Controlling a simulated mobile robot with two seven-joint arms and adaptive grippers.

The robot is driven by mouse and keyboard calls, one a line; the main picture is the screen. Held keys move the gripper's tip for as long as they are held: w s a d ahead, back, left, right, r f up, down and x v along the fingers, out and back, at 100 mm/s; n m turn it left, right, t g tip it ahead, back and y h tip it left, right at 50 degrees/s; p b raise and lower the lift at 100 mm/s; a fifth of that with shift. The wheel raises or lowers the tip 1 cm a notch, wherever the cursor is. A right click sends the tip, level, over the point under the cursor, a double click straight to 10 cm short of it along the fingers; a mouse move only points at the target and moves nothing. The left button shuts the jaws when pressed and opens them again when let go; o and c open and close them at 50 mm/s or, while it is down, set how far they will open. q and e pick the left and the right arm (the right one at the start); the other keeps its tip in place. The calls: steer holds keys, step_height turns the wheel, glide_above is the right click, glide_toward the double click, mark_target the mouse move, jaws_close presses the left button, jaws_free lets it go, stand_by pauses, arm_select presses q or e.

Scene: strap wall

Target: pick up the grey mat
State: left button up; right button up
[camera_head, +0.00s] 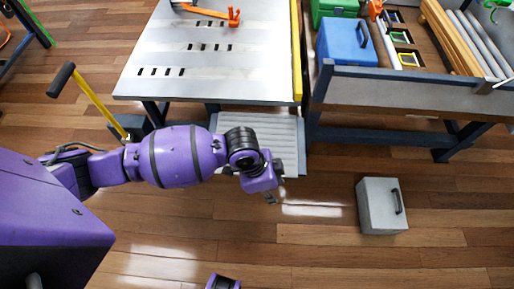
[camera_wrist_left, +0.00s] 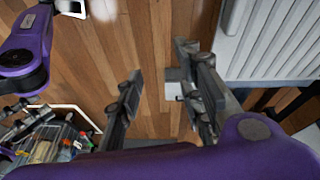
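The grey mat (camera_head: 285,130) is a light grey ribbed panel lying low beneath the front edge of the metal table. My left arm covers part of it in the head view. It also shows at the top right of the wrist view (camera_wrist_left: 275,38). My left gripper (camera_head: 270,198) points down just in front of the mat's near right edge. In the wrist view its two fingers (camera_wrist_left: 160,62) are spread apart with only wood floor between them, and the mat is beyond the right finger.
The metal table (camera_head: 220,75) stands above the mat, with dark legs beside it. A grey box with a black handle (camera_head: 378,210) is on the floor to the right. A workbench (camera_head: 400,92) holds a blue box (camera_head: 340,42).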

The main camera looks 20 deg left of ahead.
arm_select(q)
steer(key=w+a+r+y+b, duration=0.1)
steer(key=w+a, duration=0.1)
steer(key=w+a+m+y+b, duration=0.1)
steer(key=w+a, duration=0.1)
steer(key=a, duration=0.1)
steer(key=w+a+r+y+b, duration=0.1)
steer(key=w+a+b, duration=0.1)
steer(key=w, duration=0.1)
steer(key=shift+a+r+m+g+y, duration=0.2)
steer(key=shift+r+m+g+y, duration=0.1)
steer(key=shift+m, duration=0.1)
step_height(320, 180, down, 2)
steer(key=shift+a+f+b, duration=0.1)
steer(key=shift+b, duration=0.35)
step_height(320, 180, down, 5)
steer(key=shift+a+f+b, duration=0.1)
steer(key=shift+a+b, duration=0.05)
steer(key=shift+b, duration=0.75)
steer(key=shift+c, duration=0.3)
jaws_close()
steer(key=shift+w, duration=0.1)
